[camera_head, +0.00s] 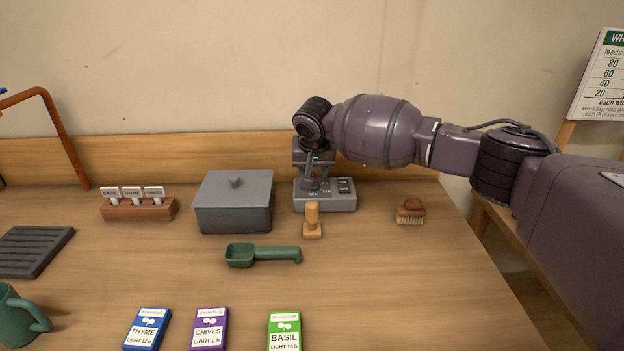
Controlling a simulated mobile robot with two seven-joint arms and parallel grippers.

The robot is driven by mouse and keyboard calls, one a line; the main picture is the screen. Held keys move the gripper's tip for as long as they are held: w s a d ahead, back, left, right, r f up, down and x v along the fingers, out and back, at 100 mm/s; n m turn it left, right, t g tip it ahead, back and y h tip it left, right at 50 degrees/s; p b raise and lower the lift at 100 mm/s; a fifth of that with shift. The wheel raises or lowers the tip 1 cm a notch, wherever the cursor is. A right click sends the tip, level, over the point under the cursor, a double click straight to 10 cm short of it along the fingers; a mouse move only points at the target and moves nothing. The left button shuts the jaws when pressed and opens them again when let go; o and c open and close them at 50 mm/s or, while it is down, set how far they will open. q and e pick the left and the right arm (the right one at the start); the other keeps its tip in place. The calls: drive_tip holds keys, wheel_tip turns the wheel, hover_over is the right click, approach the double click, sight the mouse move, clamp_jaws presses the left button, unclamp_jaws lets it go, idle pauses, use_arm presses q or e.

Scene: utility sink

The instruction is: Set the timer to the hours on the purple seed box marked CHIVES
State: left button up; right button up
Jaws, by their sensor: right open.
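The purple seed box (209,329) marked CHIVES lies at the front of the table, and its label reads "LIGHT 8 h", though the digit is small. The timer (341,202) is a grey box with a dial area and dark buttons on its top, near the backboard. My right gripper (313,182) is over the left part of the timer, pointing down, with its jaws open. It hides part of the timer's top, and I cannot tell whether it touches it. My left gripper is not in view.
A blue THYME box (147,329) and a green BASIL box (284,332) flank the purple one. A grey lidded box (234,203) stands left of the timer. A wooden stamp (312,222), green scoop (262,255) and brush (410,212) lie nearby. A label rack (139,208) is farther left.

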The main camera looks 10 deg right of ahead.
drive_tip(key=shift+b+x, duration=0.45)
drive_tip(key=shift+x, duration=1.25)
